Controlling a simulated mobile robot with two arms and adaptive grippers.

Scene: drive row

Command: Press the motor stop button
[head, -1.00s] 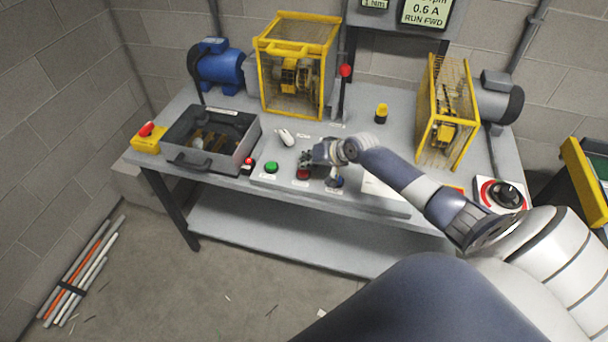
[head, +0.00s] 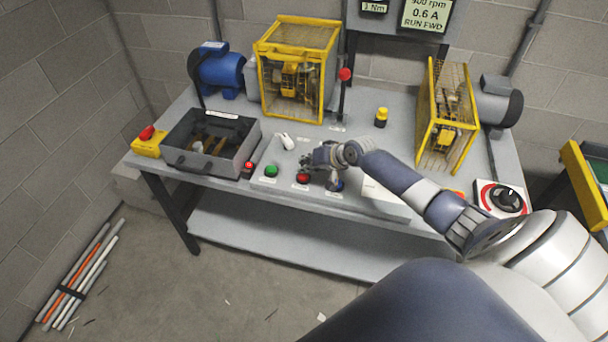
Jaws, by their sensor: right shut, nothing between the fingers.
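A red push button (head: 303,178) sits on the sloped grey control panel (head: 285,184), between a green button (head: 271,171) and a blue button (head: 338,186). My right gripper (head: 306,163) is shut and empty. It is just behind the red button in the picture, seemingly a little above the panel; the red cap is in clear view. I cannot tell the exact gap. The display (head: 425,14) reads 900 rpm, 0.6 A, RUN FWD. My left gripper is not in view.
A red mushroom button on a yellow box (head: 149,146) and a grey tray (head: 247,153) stand at the left. A red-knobbed lever (head: 345,74), yellow guard cages (head: 323,85) and a white switch (head: 285,141) are behind. A red-and-white rotary switch (head: 502,197) is at right.

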